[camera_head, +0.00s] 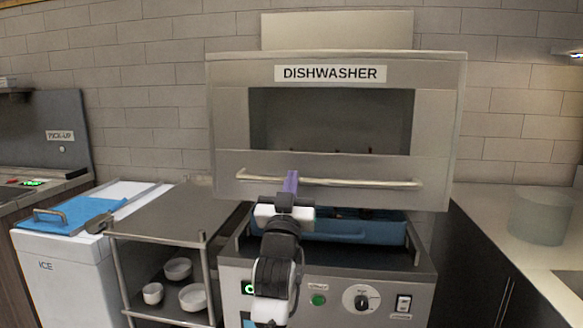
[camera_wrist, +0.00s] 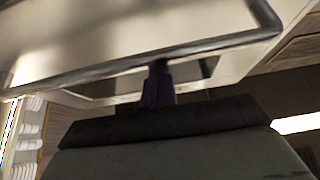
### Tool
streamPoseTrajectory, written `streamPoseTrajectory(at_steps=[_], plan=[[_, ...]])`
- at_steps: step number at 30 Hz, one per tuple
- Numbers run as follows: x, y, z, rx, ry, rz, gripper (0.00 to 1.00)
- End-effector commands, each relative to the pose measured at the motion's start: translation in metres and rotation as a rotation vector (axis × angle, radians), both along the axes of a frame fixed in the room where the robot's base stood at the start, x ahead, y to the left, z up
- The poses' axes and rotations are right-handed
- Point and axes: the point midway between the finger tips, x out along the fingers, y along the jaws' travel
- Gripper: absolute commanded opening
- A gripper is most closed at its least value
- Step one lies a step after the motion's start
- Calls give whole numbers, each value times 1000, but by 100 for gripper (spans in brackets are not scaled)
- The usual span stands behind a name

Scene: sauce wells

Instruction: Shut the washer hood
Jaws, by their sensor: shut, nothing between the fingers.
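The washer hood (camera_head: 235,130) is a grey steel box labelled DISHWASHER, with a dark window. It is raised, and a gap shows between its lower edge and the washer base (camera_head: 335,265). A pale bar handle (camera_head: 370,183) runs across its lower front; the bar also shows in the wrist view (camera_wrist: 215,42). My gripper (camera_head: 291,178) has purple fingers that are shut and empty. Its fingertips overlap the handle left of its middle. In the wrist view the fingers (camera_wrist: 158,82) reach up to the bar; I cannot tell whether they touch it.
A blue rack (camera_head: 345,229) sits in the gap under the hood. A steel cart (camera_head: 165,215) with several white bowls stands at left, beside a white ice bin (camera_head: 60,275). A counter with a clear round container (camera_head: 540,215) is at right. The base carries a dial and switches.

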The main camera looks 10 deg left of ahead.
Motion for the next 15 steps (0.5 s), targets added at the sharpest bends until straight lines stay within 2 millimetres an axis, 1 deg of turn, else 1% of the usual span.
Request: streamPoseTrajectory(at_steps=[1,6,9,12,15], plan=[[4,0,-37,-4,18,-2,0],[5,0,-90,-4,18,-2,0],[5,0,-115,-4,18,-2,0],[5,0,-135,-4,17,-2,0],[4,0,-150,-3,16,-2,0]])
